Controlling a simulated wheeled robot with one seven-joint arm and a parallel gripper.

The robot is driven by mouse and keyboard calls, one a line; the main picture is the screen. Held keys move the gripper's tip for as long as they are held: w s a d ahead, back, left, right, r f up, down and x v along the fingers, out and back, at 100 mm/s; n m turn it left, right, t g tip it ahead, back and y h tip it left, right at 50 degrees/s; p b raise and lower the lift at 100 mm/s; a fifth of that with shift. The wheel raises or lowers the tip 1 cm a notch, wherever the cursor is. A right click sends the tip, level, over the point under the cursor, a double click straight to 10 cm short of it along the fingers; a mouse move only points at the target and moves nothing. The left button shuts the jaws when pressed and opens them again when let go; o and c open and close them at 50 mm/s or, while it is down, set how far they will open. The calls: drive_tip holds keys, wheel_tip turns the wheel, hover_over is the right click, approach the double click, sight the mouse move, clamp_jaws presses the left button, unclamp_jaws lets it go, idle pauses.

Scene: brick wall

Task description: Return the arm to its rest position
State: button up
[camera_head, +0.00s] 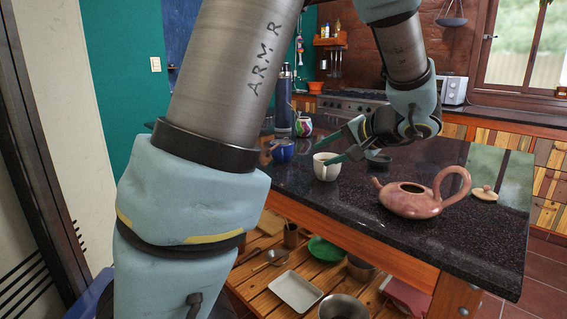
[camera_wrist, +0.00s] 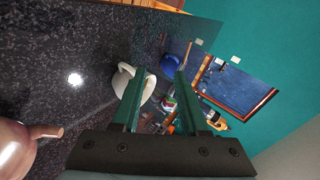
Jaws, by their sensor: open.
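My arm spans the head view from the lower left and over the top. My gripper (camera_head: 322,154) hangs above the dark speckled counter, its green fingers pointing left. In the wrist view the fingers of my gripper (camera_wrist: 161,82) are apart with nothing clasped between them. A white mug (camera_head: 325,173) stands upright on the counter (camera_head: 355,210), just below and beside the fingertips. The mug also shows in the wrist view (camera_wrist: 126,82), partly behind one finger. I cannot tell whether finger and mug touch.
A pink teapot (camera_head: 408,207) stands at the right, with its lid (camera_head: 484,193) behind it. A blue cup (camera_head: 283,155), a patterned cup (camera_head: 303,127) and a dark blue flask (camera_head: 283,108) stand farther back. A lower shelf holds a white tray (camera_head: 295,291) and other dishes.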

drive_tip(key=s+a+f+n+g+h+p, duration=0.1)
drive_tip(key=s+a+f+n+g+h, duration=0.2)
drive_tip(key=s+a+f, duration=0.2)
drive_tip(key=s+a+f+n+g+h+p, duration=0.2)
drive_tip(key=s+a, duration=0.5)
drive_tip(key=a, duration=0.4)
drive_tip(key=shift+s+a+f+n+g+h, duration=0.35)
drive_tip(key=shift+f+n+g+h, duration=0.35)
drive_tip(key=shift+f+g+h, duration=0.75)
